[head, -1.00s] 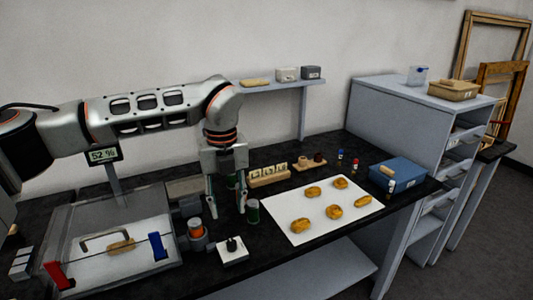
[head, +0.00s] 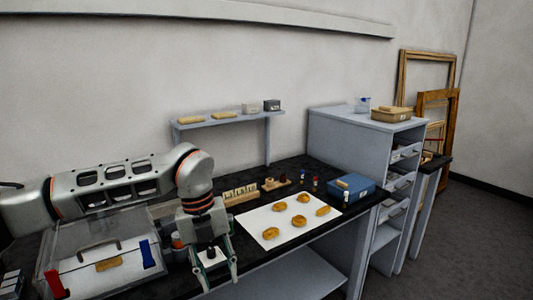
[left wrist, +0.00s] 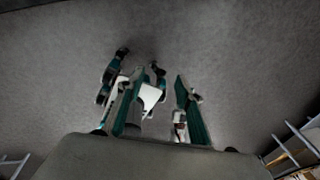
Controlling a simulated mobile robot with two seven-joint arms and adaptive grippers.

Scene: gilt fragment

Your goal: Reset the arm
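My left arm comes in from the left in the head view. Its gripper (head: 219,284) points down near the front edge of the black bench (head: 256,243), beside the clear-walled box (head: 88,235). Its two fingers are apart, with no object seen held between them. A small white block with a black knob (head: 211,256) shows behind the fingers. In the left wrist view the teal-lined fingers (left wrist: 158,80) stand apart over grey floor. A white shape between them there is unclear. My right gripper cannot be made out in either view.
A white sheet (head: 264,219) with several golden-brown fragments lies right of the gripper. A blue box (head: 353,188) stands at the bench's right end, before a grey drawer cabinet (head: 338,135). Open floor (head: 462,245) lies at right.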

